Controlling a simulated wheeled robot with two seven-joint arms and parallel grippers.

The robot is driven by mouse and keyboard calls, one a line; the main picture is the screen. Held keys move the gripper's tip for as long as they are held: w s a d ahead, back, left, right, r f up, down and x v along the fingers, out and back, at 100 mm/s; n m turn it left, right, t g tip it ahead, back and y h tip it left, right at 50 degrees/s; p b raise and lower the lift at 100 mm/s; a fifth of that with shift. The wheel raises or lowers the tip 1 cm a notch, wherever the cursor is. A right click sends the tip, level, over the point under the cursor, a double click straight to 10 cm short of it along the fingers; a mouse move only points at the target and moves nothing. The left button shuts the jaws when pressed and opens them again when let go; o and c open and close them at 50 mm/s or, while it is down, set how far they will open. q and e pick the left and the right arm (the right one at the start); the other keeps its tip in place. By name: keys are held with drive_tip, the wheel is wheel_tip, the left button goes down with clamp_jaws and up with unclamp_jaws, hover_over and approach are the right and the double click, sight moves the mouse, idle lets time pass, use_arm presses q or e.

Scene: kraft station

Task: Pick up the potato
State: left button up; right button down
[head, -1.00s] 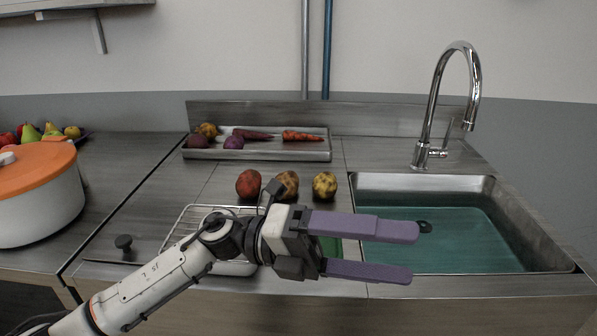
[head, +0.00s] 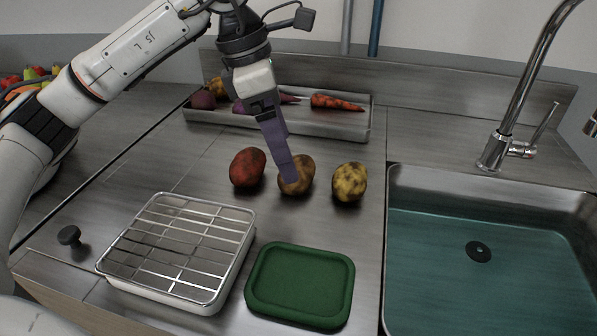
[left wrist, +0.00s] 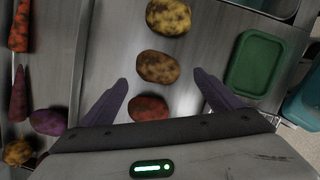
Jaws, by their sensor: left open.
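Three potatoes sit in a row on the steel counter: a reddish one (head: 247,167), a brown one (head: 299,180) and a yellow one with dark patches (head: 349,182). My left gripper (head: 291,180) points down over the brown potato, its finger covering part of it in the head view. In the left wrist view my left gripper (left wrist: 161,77) is open and empty-looking, with the brown potato (left wrist: 158,67) lined up between the fingertips. The yellow potato (left wrist: 168,17) lies beyond, and the reddish one (left wrist: 148,108) is nearer the palm, partly hidden. My right gripper is not in view.
A metal tray (head: 340,128) with carrots and other root vegetables stands behind the row. In front are a wire rack on a white dish (head: 176,245) and a green tray (head: 300,285). A water-filled sink (head: 440,250) with a tall faucet (head: 522,95) is at the right.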

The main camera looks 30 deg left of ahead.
use_arm(q)
drive_tip(key=x, duration=0.6)
drive_tip(key=shift+w+r, duration=0.1)
drive_tip(key=shift+w, duration=0.15)
drive_tip(key=c, duration=1.2)
drive_tip(key=shift+r, duration=0.15)
